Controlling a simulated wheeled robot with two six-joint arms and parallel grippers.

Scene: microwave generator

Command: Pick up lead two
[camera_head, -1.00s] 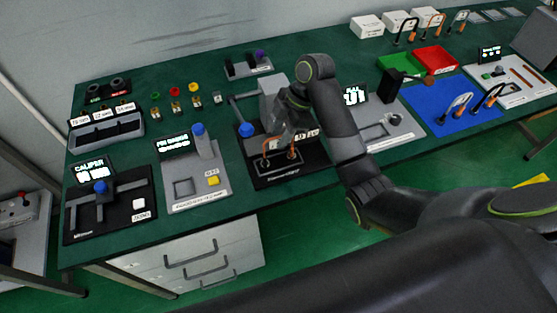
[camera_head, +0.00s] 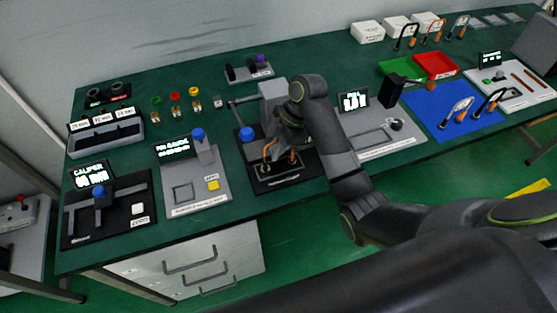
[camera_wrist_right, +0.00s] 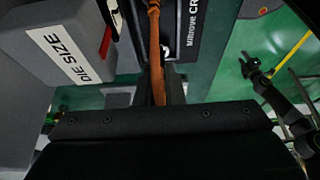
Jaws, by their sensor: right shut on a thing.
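An orange lead (camera_head: 268,149) with bent ends hangs over the black base of the crimper (camera_head: 262,186). My right gripper (camera_head: 284,142) is above that base, and its fingers are largely hidden by my own wrist in the head view. In the right wrist view the gripper (camera_wrist_right: 158,90) is shut on the orange lead (camera_wrist_right: 154,45), which runs up between the fingers. I cannot tell from any mark whether this is lead two. Two more leads, one pale (camera_head: 457,110) and one black and orange (camera_head: 488,103), stand on the blue mat (camera_head: 430,117).
The crimper's grey die size block (camera_wrist_right: 60,45) is close left of the gripper in the wrist view. A pull tester with a blue knob (camera_head: 198,134) stands to the left, and a grey device (camera_head: 375,145) to the right. Red (camera_head: 436,63) and green trays lie behind.

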